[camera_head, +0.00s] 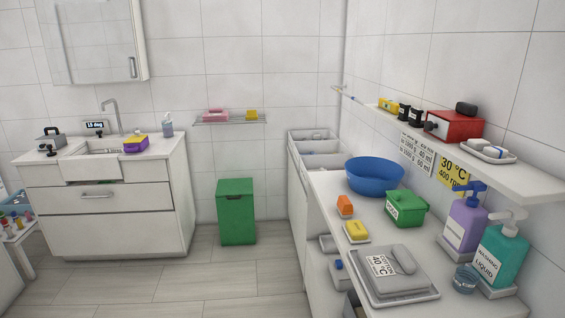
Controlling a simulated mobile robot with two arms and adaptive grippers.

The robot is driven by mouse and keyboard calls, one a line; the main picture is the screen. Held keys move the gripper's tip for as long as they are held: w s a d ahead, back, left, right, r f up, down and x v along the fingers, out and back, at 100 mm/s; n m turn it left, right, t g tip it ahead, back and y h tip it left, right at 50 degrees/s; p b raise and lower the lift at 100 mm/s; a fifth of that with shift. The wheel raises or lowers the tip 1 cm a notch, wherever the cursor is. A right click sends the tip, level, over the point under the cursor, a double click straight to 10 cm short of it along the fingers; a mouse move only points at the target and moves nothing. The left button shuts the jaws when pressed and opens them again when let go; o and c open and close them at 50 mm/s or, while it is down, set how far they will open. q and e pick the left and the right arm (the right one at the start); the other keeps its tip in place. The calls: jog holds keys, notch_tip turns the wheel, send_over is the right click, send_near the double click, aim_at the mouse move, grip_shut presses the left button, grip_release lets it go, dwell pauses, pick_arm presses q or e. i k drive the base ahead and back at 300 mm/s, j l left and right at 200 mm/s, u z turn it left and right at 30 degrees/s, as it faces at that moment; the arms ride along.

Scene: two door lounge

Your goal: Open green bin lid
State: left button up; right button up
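A tall green bin (237,218) stands on the floor against the back wall, between the sink cabinet and the right-hand counter. Its green lid (236,187) lies flat on top and looks closed. A small dark mark shows on its upper front. A smaller green lidded box (406,208) stands on the right counter; its lid also looks closed. Neither of my grippers shows in the head view.
A white sink cabinet (105,205) stands at the left. A long white counter (335,227) on the right holds a blue bowl (375,174), soap bottles and a tray. A wire shelf (229,119) hangs above the bin. The tiled floor (205,285) before the bin is clear.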

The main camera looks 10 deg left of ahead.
aim_at(238, 186)
jog(key=i+j+u, duration=0.9)
jog(key=i, duration=0.2)
